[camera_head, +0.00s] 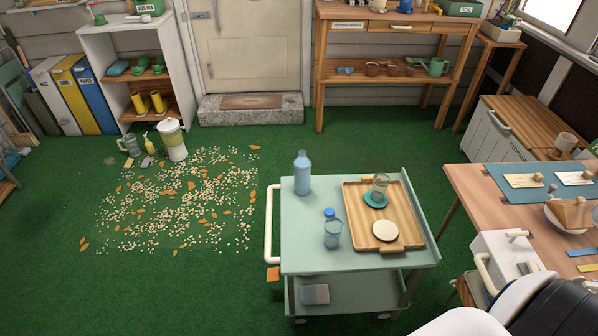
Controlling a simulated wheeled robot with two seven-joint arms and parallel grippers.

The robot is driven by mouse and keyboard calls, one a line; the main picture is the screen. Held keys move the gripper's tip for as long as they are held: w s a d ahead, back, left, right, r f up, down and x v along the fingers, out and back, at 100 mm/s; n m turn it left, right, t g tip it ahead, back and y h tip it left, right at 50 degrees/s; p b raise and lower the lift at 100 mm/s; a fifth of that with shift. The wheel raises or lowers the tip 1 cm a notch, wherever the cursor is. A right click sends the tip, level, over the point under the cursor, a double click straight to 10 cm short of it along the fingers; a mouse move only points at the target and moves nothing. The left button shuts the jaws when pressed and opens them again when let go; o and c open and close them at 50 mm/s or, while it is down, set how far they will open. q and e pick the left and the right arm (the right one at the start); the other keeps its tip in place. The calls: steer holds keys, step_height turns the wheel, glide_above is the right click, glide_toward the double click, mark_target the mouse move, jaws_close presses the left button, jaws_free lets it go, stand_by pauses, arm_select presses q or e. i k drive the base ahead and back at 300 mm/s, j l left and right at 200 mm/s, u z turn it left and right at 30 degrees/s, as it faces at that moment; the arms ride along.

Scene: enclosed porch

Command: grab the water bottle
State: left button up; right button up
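A blue water bottle (302,176) stands upright near the back left corner of the pale green cart's top (305,245). Nothing touches it. A clear bluish cup (332,236) stands nearer the front, with a small blue cap-like item (329,212) just behind it. Neither of my grippers is in view. A white and black part at the bottom right looks like my own body.
A wooden tray (355,215) with a glass and a round pale item fills the cart's right side. The cart's cream handle (269,225) is on its left. Pale bits and orange leaves (180,205) litter the green floor. A wooden table (460,185) stands right.

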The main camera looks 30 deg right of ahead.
mark_target(301, 164)
steer(key=i+j+z, duration=0.1)
steer(key=z, duration=0.3)
steer(key=j+z, duration=0.2)
steer(key=z, duration=0.15)
steer(key=i+j+z, duration=0.1)
steer(key=z, duration=0.3)
